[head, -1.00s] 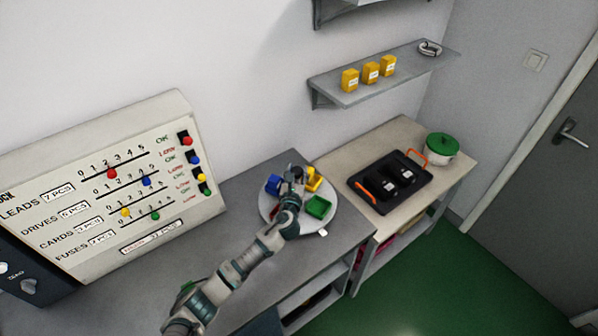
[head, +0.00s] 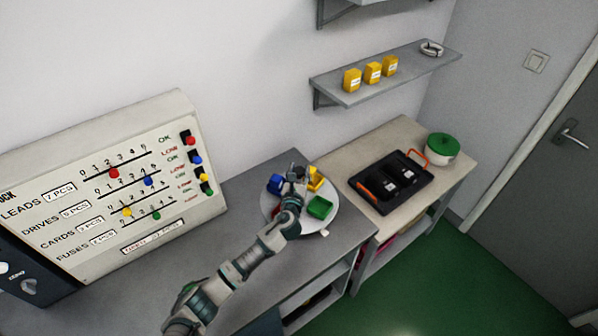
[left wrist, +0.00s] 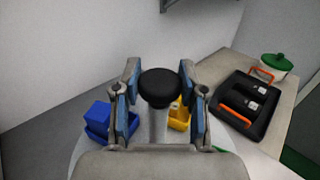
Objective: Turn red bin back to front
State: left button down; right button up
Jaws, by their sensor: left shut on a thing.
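A round grey turntable (head: 333,193) stands on the grey bench and carries small coloured bins. The red bin (head: 278,212) is at its near left, mostly hidden behind my left arm. The blue bin (head: 275,183) is at the far left, the yellow bin (head: 316,180) at the far right, the green bin (head: 320,207) at the near right. My left gripper (head: 297,172) is over the turntable's middle. In the left wrist view its blue-padded fingers are shut on a black knob (left wrist: 159,85) atop a grey post. My right gripper is not in view.
A black tray with orange handles (head: 372,200) and a green-lidded pot (head: 441,150) stand on the table to the right. A panel with coloured sliders (head: 110,190) stands at the left. A shelf with yellow boxes (head: 373,73) hangs above.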

pick_arm(q)
jog(key=c, duration=1)
grip_release()
jog(key=shift+r, duration=0.2)
jog(key=shift+c, duration=0.2)
jog(key=o, duration=0.4)
jog(key=shift+w+f, duration=0.2)
jog(key=s, duration=0.4)
jog(key=s+a, duration=0.1)
jog(key=s, duration=0.6)
jog(key=shift+s+a+f, duration=0.1)
jog(key=shift+s+a, duration=0.2)
jog(key=shift+s, duration=0.1)
